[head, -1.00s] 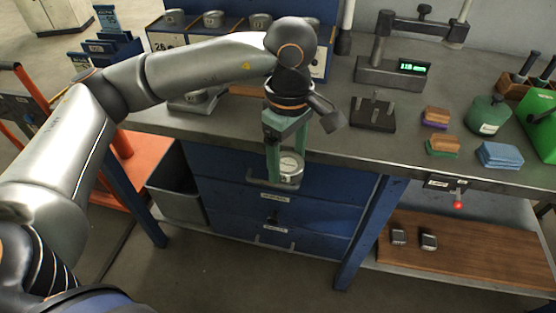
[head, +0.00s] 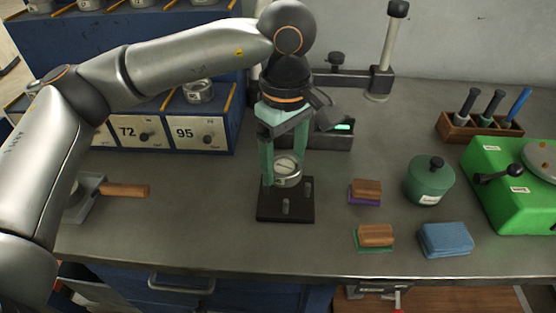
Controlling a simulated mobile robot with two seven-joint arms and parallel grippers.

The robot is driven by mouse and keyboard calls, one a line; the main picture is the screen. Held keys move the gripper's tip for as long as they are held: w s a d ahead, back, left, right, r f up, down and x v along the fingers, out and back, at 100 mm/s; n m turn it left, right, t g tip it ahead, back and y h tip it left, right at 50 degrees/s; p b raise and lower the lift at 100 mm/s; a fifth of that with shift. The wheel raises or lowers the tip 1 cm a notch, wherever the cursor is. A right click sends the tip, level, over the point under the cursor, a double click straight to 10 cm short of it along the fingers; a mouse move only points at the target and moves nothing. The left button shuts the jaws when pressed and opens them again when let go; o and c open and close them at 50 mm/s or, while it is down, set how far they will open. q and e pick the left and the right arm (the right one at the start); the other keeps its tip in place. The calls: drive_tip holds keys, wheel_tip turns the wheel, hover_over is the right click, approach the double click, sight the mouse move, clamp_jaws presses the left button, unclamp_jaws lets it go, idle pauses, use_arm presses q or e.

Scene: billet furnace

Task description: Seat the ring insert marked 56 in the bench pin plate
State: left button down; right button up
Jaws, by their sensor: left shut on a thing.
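My left gripper (head: 286,177) points down over the bench and is shut on a silver ring insert (head: 287,172) with a pale top face. Its marking is too small to read. The dark square pin plate (head: 270,213) lies on the bench directly below and partly behind the gripper. My right gripper is not in view.
Behind the plate stands a gauge with a green display (head: 343,127). Sanding blocks (head: 365,187), a blue cloth (head: 446,240), a green pot (head: 429,181) and a green machine (head: 500,185) are to the right. Blue drawers marked 72 and 95 (head: 201,133) stand left.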

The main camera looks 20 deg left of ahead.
sight(287, 175)
use_arm(q)
drive_tip(key=shift+w+d+r, duration=0.1)
drive_tip(key=shift+w+d, duration=0.05)
drive_tip(key=shift+w, duration=0.35)
drive_tip(key=shift+s+f+b, duration=0.15)
drive_tip(key=shift+f+b, duration=0.4)
drive_tip(key=shift+f, duration=0.05)
wheel_tip(287, 175, down, 4)
drive_tip(key=shift+r+b, duration=0.25)
drive_tip(key=shift+b, duration=0.8)
drive_tip(key=shift+f, duration=0.4)
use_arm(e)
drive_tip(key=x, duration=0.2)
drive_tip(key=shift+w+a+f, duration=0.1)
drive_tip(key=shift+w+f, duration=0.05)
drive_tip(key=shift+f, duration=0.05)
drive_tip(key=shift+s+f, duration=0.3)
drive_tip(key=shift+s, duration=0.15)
use_arm(q)
drive_tip(key=shift+b, duration=0.45)
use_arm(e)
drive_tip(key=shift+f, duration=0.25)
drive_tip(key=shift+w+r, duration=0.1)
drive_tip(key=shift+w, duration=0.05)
